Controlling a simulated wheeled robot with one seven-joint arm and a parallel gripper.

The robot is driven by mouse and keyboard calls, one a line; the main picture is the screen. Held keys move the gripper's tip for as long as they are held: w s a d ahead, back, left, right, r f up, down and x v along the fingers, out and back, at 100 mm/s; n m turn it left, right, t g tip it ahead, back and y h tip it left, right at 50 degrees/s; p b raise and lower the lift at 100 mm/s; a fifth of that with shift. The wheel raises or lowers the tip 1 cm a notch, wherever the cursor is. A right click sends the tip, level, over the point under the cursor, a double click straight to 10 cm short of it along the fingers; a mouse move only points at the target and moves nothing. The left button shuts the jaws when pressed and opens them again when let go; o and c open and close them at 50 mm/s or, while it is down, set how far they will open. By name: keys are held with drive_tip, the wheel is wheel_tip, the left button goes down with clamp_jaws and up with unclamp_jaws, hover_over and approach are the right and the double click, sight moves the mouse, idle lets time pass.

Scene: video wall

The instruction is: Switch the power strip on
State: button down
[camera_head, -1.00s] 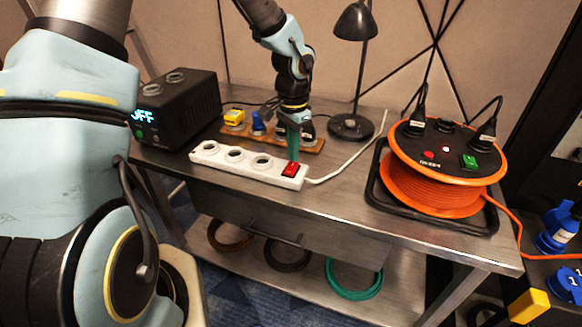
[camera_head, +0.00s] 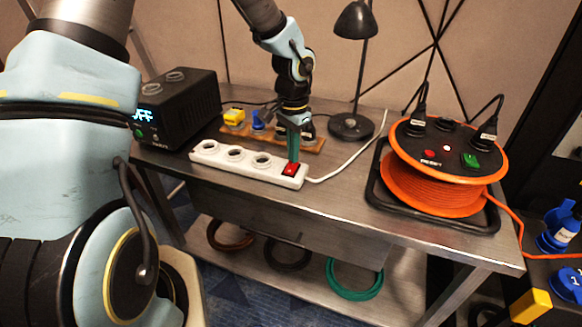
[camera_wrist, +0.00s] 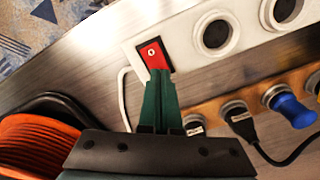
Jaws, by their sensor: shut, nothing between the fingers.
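The white power strip (camera_head: 213,155) lies on the metal table, with several round sockets and a red rocker switch (camera_head: 290,169) at its right end. The strip also shows in the wrist view (camera_wrist: 190,22), with the red switch (camera_wrist: 153,54) near the fingertips. My gripper (camera_head: 293,158) points down with its green fingers shut and empty. Its tips (camera_wrist: 160,74) are at the switch and hide part of it. They appear to touch the switch or hover just over it; I cannot tell which. The switch shows a bright mark in the head view.
A wooden board with plugs (camera_head: 270,138) lies behind the strip. An orange cable reel (camera_head: 433,190) stands at the right, a black lamp (camera_head: 350,126) behind. A black power box (camera_head: 178,110) reading OFF stands at the left. The table front is clear.

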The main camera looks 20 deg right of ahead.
drive_tip(key=shift+f+b, duration=0.35)
drive_tip(key=shift+f, duration=0.15)
drive_tip(key=shift+r, duration=0.15)
wheel_tip(320, 180, up, 7)
drive_tip(key=p, duration=0.6)
idle(0.3)
drive_tip(key=s+a+r+n, duration=0.1)
drive_tip(key=a+r+n, duration=0.2)
drive_tip(key=a, duration=0.7)
drive_tip(key=s+a+r+n+t, duration=0.1)
drive_tip(key=a+r+n, duration=0.2)
drive_tip(key=a+n, duration=0.3)
drive_tip(key=s+a+r+n, duration=0.2)
drive_tip(key=a+r+n, duration=0.1)
drive_tip(key=a, duration=1.1)
drive_tip(key=shift+r+n+t, duration=0.2)
drive_tip(key=shift+n+t, duration=0.1)
drive_tip(key=shift+n, duration=0.4)
